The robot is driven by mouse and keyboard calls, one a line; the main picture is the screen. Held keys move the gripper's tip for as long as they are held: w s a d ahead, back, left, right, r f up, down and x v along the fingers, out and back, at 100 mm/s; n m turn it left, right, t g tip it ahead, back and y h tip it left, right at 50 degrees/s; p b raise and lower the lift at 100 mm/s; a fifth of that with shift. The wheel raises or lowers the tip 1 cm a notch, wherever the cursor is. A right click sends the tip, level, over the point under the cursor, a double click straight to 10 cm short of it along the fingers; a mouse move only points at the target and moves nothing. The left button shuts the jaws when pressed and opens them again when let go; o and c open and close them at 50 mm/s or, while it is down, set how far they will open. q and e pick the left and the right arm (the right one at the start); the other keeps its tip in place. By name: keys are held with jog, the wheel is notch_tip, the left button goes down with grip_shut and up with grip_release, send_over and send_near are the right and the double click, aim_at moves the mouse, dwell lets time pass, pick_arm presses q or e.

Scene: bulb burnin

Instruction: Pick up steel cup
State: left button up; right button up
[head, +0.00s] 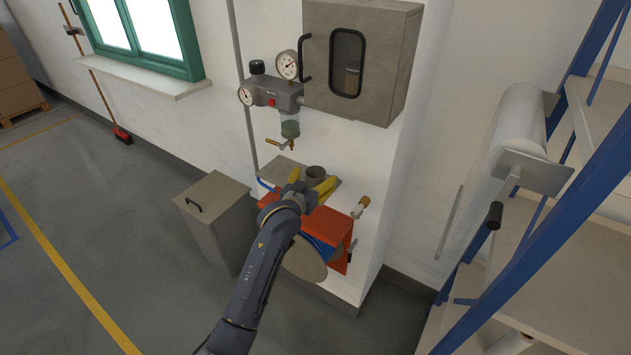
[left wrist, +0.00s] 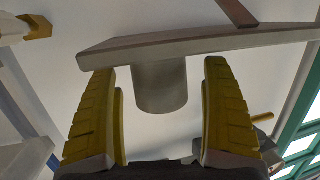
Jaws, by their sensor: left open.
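The steel cup (head: 316,173) is a small grey cylinder standing on a small wall shelf (head: 289,168) below the gauges. My left gripper (head: 318,186) is at the front of the cup, its yellow fingers open. In the left wrist view, which looks upside down, the cup (left wrist: 159,87) shows between the two spread fingers of the gripper (left wrist: 158,78), with a gap on each side. The shelf (left wrist: 200,42) shows as a slab across the fingertips. The gripper hides part of the shelf front. My right gripper is in neither view.
A pressure regulator with gauges (head: 272,94) and a brass tap (head: 280,145) hang above the shelf. A grey wall cabinet (head: 360,60) is above right. An orange hose reel (head: 337,222) is just below. A grey bin (head: 214,220) stands at left.

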pick_arm(q)
jog(key=shift+w+d+f, duration=0.1)
jog(key=shift+w+d, duration=0.05)
jog(key=shift+w, duration=0.2)
jog(key=c, duration=1.3)
